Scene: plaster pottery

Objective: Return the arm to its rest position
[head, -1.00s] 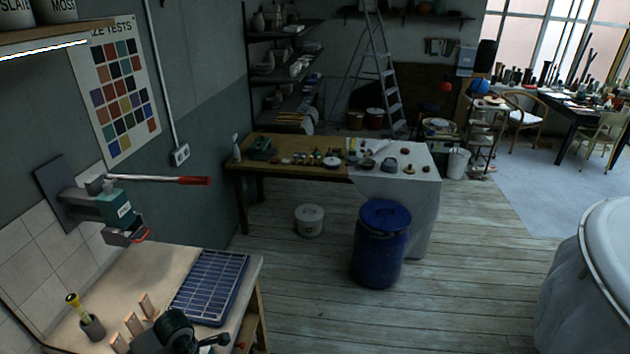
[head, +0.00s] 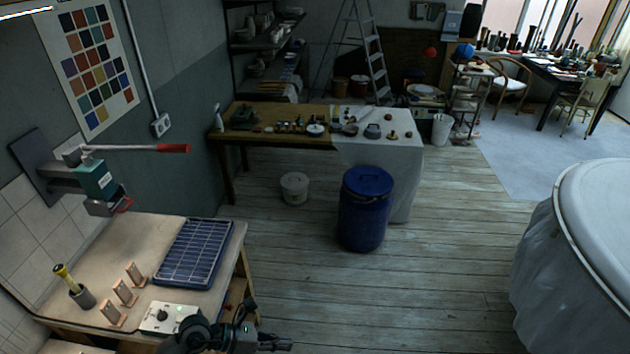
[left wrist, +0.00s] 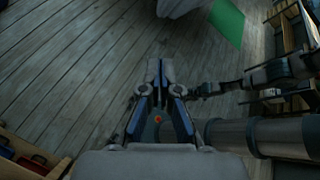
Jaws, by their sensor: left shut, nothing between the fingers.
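My left gripper (head: 282,341) is at the bottom of the head view, in front of the bench's right end. It is shut and empty. In the left wrist view the closed fingers (left wrist: 160,72) point out over the wooden floor (left wrist: 70,60), touching nothing. My right gripper does not show for certain; an arm link at the right of the wrist view is mine.
A blue barrel (head: 364,212) stands on open floor; a covered round tub (head: 590,240) is at right.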

